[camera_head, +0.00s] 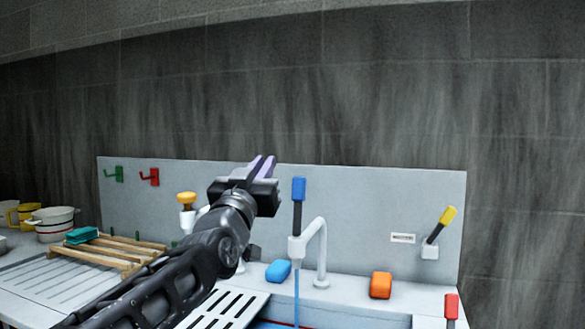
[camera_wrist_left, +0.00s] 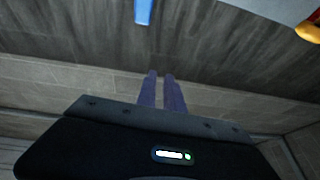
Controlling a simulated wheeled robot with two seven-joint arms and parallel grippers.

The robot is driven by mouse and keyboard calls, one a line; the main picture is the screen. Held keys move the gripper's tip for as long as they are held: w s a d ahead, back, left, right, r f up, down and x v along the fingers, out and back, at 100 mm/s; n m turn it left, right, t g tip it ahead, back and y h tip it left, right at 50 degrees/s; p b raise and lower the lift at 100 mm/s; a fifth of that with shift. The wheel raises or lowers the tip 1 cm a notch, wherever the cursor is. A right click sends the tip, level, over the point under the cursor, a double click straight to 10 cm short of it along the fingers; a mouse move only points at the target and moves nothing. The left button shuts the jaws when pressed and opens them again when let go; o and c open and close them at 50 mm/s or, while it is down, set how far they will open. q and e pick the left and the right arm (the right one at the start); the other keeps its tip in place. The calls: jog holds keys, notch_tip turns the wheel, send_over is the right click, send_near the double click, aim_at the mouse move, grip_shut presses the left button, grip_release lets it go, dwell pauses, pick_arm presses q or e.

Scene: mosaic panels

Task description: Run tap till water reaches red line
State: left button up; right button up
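The tap (camera_head: 321,252) is grey, with an upright blue-topped lever (camera_head: 299,190). A blue stream of water (camera_head: 297,298) falls from its outlet into the sink basin. The basin's inside is mostly cut off at the bottom edge; a bit of blue and a thin red line (camera_head: 281,323) show there. My left gripper (camera_head: 263,164) is raised just left of the lever, apart from it. Its purple fingers are close together, with only a narrow gap and nothing between them. In the left wrist view a blue bar (camera_wrist_left: 143,11), likely the lever, is beyond the fingertips. My right gripper is out of view.
A blue sponge (camera_head: 278,270) and an orange block (camera_head: 380,285) sit beside the tap. A yellow-handled lever (camera_head: 440,225) and a red-topped piece (camera_head: 451,306) stand at right. A wooden rack (camera_head: 112,252) and pots (camera_head: 53,222) are at left. Open space lies above the backsplash (camera_head: 370,190).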

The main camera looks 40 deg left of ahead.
aim_at(298, 190)
pick_arm(q)
jog(key=s+r+n+p, duration=0.1)
jog(key=r+p, duration=0.1)
jog(key=s+r+g+p, duration=0.1)
jog(key=r+p, duration=0.1)
jog(key=s+r+n+p, duration=0.1)
jog(key=r+p, duration=0.1)
jog(key=p, duration=0.1)
jog(key=shift+s+a+r+n+y, duration=0.3)
jog(key=shift+s+a+r, duration=0.05)
jog(key=shift+r, duration=0.05)
grip_shut()
jog(key=s+d+f+n+g+h+p, duration=0.1)
jog(key=d+f+n+g+h+p, duration=0.1)
jog(key=n, duration=0.5)
jog(key=s+d+f+n+g+h+p, duration=0.1)
jog(key=d+f+n+g+h+p, duration=0.1)
jog(key=d+f+n+p, duration=0.3)
notch_tip(298, 190, down, 3)
jog(key=shift+f+n+h+p, duration=0.1)
jog(key=shift+n+h+p, duration=0.25)
jog(key=shift+n, duration=0.85)
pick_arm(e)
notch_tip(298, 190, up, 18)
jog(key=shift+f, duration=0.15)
